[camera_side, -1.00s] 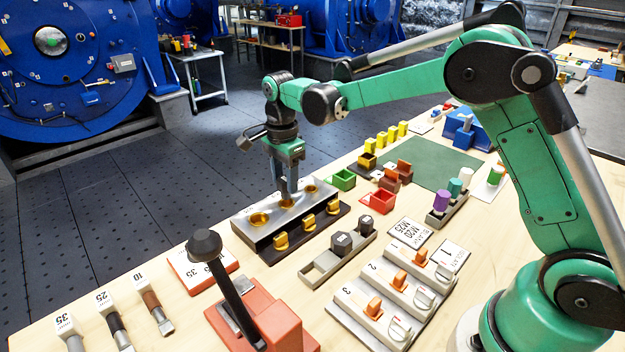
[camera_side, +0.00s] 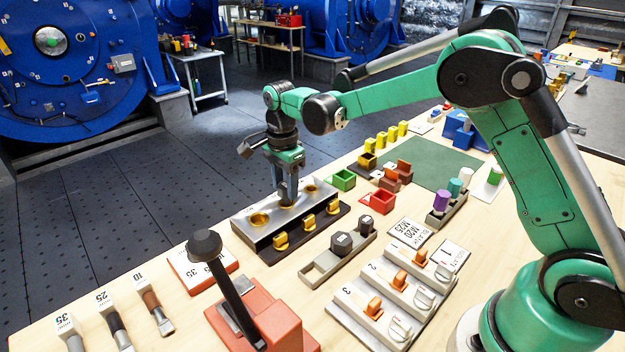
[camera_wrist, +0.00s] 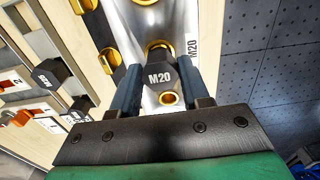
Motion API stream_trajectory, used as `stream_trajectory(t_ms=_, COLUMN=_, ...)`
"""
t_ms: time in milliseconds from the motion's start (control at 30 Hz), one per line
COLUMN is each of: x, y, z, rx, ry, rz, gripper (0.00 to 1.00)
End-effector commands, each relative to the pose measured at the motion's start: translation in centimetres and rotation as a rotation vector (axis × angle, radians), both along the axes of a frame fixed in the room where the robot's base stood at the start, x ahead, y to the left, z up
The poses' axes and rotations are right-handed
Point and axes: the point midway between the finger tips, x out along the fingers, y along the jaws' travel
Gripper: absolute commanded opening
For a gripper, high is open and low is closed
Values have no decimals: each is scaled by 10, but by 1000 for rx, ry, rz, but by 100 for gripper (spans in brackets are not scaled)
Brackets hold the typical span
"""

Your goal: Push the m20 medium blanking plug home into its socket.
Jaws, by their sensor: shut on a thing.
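My gripper (camera_side: 287,197) points down over the middle of the metal socket block (camera_side: 245,229). In the wrist view its two blue-grey fingers (camera_wrist: 160,85) are shut on the sides of the dark M20 plug (camera_wrist: 160,76), whose label faces the camera. The gold-rimmed middle socket (camera_wrist: 158,46) shows just beyond the plug, which overlaps it. How deep the plug sits in the socket is hidden. A larger gold socket (camera_side: 260,218) is open at the left end of the block and a smaller one (camera_side: 311,188) at the right end.
Gold latches (camera_side: 307,222) line the block's near side. A grey tray (camera_side: 320,266) with two dark plugs (camera_side: 342,242) lies nearer. Green (camera_side: 343,180) and red (camera_side: 378,202) bins stand to the right. A black-knobbed lever (camera_side: 204,245) rises at the front.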

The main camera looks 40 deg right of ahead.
Motion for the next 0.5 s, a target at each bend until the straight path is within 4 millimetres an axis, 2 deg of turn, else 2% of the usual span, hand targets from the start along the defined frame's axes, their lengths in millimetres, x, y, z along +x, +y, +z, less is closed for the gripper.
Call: stream_trajectory(t_ms=500, x=0, y=0, z=-13, rx=0, ry=0, rz=0, gripper=0)
